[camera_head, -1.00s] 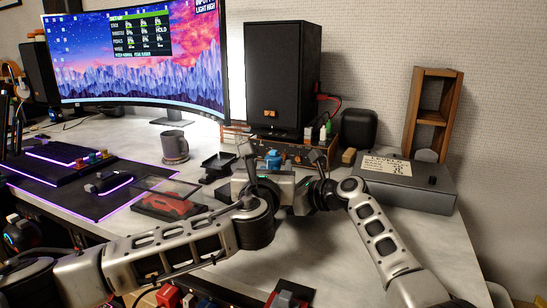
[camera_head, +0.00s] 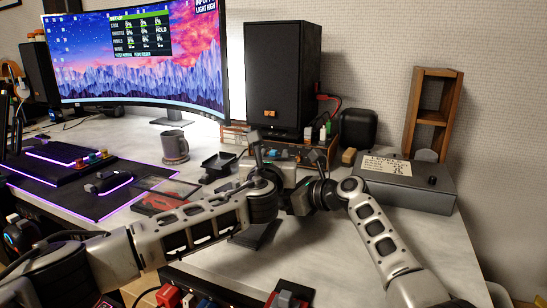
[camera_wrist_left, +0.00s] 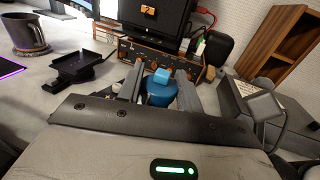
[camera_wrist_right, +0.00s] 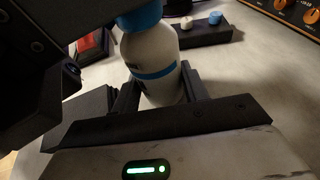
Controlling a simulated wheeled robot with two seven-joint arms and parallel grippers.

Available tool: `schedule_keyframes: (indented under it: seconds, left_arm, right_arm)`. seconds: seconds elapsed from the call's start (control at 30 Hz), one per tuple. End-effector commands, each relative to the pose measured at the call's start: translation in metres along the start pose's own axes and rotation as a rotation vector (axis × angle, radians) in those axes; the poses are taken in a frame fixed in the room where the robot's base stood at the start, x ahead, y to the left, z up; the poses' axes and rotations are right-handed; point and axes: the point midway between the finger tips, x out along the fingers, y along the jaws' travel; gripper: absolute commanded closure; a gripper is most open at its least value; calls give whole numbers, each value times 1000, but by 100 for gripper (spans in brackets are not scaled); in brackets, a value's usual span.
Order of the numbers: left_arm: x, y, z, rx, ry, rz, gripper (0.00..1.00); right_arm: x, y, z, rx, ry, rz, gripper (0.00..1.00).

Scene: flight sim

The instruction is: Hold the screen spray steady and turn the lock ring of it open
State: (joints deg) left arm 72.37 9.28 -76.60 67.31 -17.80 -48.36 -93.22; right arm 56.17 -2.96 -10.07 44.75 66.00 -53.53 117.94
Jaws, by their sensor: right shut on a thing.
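The screen spray (camera_wrist_right: 155,55) is a white bottle with a blue band, upright in the right wrist view. My right gripper (camera_wrist_right: 160,92) is shut around its body. Its blue lock ring (camera_wrist_left: 161,94), with a lighter blue nozzle (camera_wrist_left: 162,75) above, shows in the left wrist view and partly at the top of the right wrist view. My left gripper (camera_wrist_left: 160,90) has its fingers on both sides of the ring and looks open, with little clearance. In the head view my left gripper (camera_head: 288,168) and wrists hide most of the spray.
A grey box with a note (camera_head: 400,180) stands right of the grippers. A black speaker (camera_head: 283,80) and an orange-faced device stand behind. A small black tray (camera_head: 219,163), a mug (camera_head: 174,147) and a clear case with a red thing (camera_head: 162,196) lie left.

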Motion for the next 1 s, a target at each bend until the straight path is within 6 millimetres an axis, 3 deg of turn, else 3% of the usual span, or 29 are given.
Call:
schedule_keyframes:
  seconds: [0.37,1.0]
  left_arm:
    - [0,1,-1,-1,2,-67,87]
    - [1,1,0,-6,-1,-457,87]
  right_arm:
    - [0,0,-1,1,2,1,69]
    - [0,1,-1,0,2,3,69]
